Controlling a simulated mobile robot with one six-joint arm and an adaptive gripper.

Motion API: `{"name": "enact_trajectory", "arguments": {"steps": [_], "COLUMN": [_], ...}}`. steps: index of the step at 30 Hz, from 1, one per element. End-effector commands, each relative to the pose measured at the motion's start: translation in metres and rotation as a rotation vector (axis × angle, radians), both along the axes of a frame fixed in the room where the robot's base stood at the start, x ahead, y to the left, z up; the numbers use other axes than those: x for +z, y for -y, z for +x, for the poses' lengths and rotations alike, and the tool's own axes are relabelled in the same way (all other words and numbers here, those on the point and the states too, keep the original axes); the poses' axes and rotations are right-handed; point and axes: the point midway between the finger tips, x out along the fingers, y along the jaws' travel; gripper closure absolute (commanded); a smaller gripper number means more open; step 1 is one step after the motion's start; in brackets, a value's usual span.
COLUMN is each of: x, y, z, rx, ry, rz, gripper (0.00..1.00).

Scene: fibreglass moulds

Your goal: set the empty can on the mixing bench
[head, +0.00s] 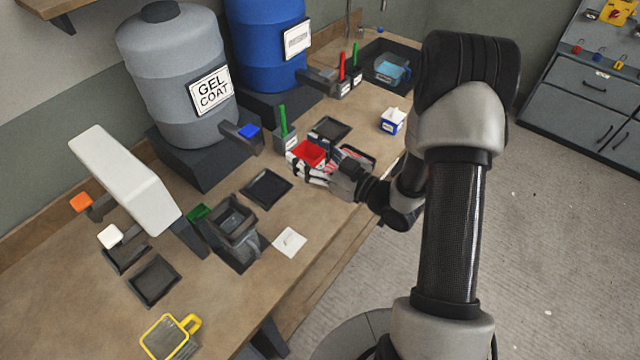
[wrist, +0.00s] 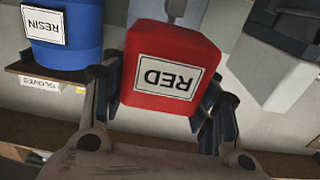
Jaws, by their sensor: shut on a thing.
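A red can (head: 309,152) with a white label is in my gripper (head: 318,166), over the bench (head: 212,303) near its front edge. The can looks roughly upright. The head view does not show clearly whether its base touches the bench, and its contents cannot be made out.
A grey GEL COAT drum (head: 175,80) and a blue drum (head: 268,45) stand at the back. A blue-and-white can (head: 392,121) is to the right.

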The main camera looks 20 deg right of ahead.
Motion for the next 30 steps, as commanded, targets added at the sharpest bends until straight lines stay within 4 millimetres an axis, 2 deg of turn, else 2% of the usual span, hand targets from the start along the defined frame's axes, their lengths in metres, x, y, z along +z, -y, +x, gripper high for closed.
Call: {"name": "enact_trajectory", "arguments": {"steps": [9,15,18,23,30], "x": [-0.088,-0.133,-0.145,-0.153,-0.188], "y": [0.0,0.0,0.0,0.0,0.0], "z": [-0.001,0.0,0.0,0.0,0.0], "rx": [0.0,0.0,0.0,0.0,0.0], "ry": [-0.006,-0.003,-0.001,-0.001,-0.002], "rz": [0.003,0.002,0.001,0.001,0.001], "gripper": [0.75,0.75,0.75,0.75,0.75]}}
